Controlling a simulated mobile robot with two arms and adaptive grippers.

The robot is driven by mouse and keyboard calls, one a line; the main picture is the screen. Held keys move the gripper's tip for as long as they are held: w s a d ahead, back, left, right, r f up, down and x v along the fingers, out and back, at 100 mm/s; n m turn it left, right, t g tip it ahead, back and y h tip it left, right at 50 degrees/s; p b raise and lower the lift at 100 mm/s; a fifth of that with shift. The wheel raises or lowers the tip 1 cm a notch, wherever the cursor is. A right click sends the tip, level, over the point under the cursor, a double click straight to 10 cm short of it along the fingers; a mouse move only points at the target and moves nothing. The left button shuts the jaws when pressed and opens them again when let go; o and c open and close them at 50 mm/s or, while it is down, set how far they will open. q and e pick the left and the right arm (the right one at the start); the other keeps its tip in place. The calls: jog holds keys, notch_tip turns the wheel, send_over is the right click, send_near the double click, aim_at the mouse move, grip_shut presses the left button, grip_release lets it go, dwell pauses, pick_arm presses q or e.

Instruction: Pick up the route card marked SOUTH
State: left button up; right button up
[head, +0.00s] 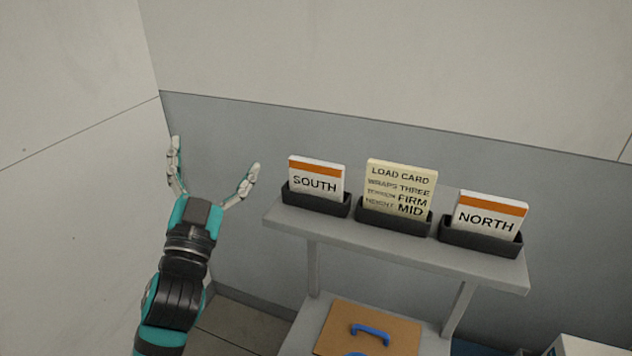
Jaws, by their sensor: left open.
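The route card marked SOUTH (315,184) is white with an orange band along its top. It stands upright in a dark holder (315,203) at the left end of a grey shelf (400,238). My left gripper (216,152) is open and empty, its fingers spread and pointing up. It is to the left of the SOUTH card in the picture, apart from it. My right gripper is not in view.
A cream load card (400,183) and a NORTH card (489,216) stand in holders farther right on the shelf. Below is a brown board (368,333) with a blue handle (371,332). Walls rise behind and at left.

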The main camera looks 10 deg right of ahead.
pick_arm(q)
jog(key=s+d+r+m+g+h, duration=0.4)
jog(key=d+r+m+g+h, duration=0.35)
jog(key=m+h, duration=0.2)
jog(key=s+d+r+m+g+h, duration=0.4)
jog(key=d+r+m+g+h, duration=0.2)
jog(key=r+m+h, duration=0.4)
jog(key=s+d+r+m+g+y, duration=0.1)
jog(key=s+d+m+g+y, duration=0.45)
jog(key=m+g, duration=0.75)
jog(key=m+t+y, duration=0.2)
jog(key=t+y, duration=0.7)
jog(key=y, duration=1)
send_near(316, 161)
jog(key=shift+g, duration=0.35)
jog(key=p+x, duration=0.4)
jog(key=shift+w+d+f, duration=0.1)
jog(key=p+x, duration=0.3)
jog(key=x, duration=0.1)
jog(key=shift+w+f, duration=0.1)
jog(key=shift+w, duration=0.15)
jog(key=shift+f, duration=0.2)
jog(key=c, duration=1)
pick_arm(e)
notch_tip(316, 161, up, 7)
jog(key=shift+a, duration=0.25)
